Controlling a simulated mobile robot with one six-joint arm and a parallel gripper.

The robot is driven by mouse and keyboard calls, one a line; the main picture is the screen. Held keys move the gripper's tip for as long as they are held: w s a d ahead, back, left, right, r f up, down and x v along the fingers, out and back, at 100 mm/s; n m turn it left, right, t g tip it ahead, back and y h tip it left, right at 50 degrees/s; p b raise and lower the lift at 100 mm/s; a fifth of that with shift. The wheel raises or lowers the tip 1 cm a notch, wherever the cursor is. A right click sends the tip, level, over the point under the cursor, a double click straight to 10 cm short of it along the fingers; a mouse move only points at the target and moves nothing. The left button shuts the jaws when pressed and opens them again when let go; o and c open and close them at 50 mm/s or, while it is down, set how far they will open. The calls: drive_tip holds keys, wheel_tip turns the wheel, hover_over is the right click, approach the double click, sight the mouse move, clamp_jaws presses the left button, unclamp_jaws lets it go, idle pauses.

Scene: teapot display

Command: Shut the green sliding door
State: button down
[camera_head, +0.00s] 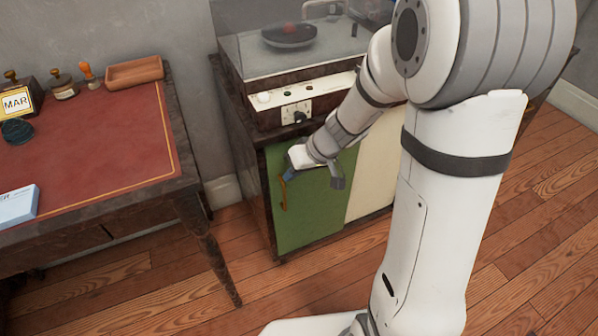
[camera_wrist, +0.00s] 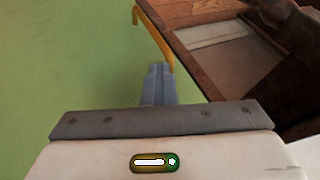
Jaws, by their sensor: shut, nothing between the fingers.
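The green sliding door (camera_head: 312,213) fills the left part of the cabinet front, beside a cream panel (camera_head: 372,178). Its left edge appears to lie along the dark cabinet frame, with no clear gap. A yellow bar handle (camera_head: 283,194) sits upright near that edge. My gripper (camera_head: 288,176) is shut and empty in front of the door, close beside the handle. In the wrist view, the shut fingertips (camera_wrist: 158,70) are near one end of the handle (camera_wrist: 155,36); I cannot tell whether they touch. The green door surface (camera_wrist: 70,60) fills the left there.
A glass display case (camera_head: 290,45) holding a dark dish stands on the cabinet, above a panel with a socket (camera_head: 297,113). A red-topped desk (camera_head: 85,145) stands to the left. The wooden floor (camera_head: 330,285) in front is clear except for my own body.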

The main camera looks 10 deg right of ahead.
drive_tip(key=shift+a, duration=0.25)
drive_tip(key=d+r+p, duration=0.3)
drive_tip(key=d+r, duration=0.6)
drive_tip(key=d, duration=0.1)
drive_tip(key=s+r+m+h+p, duration=0.1)
drive_tip(key=s+r+h+p, duration=0.1)
drive_tip(key=s+r+p, duration=0.3)
drive_tip(key=s+r+m+h+p, duration=0.2)
drive_tip(key=s+r+p, duration=0.4)
drive_tip(key=r+p, duration=0.6)
drive_tip(key=s+d+r+m+h+p, duration=0.1)
drive_tip(key=s+r+p, duration=0.4)
drive_tip(key=r, duration=0.9)
drive_tip(key=h+p, duration=0.1)
drive_tip(key=p, duration=0.2)
drive_tip(key=shift+s+m+p, duration=0.3)
drive_tip(key=shift+s+p, duration=0.1)
drive_tip(key=shift+d+r, duration=0.1)
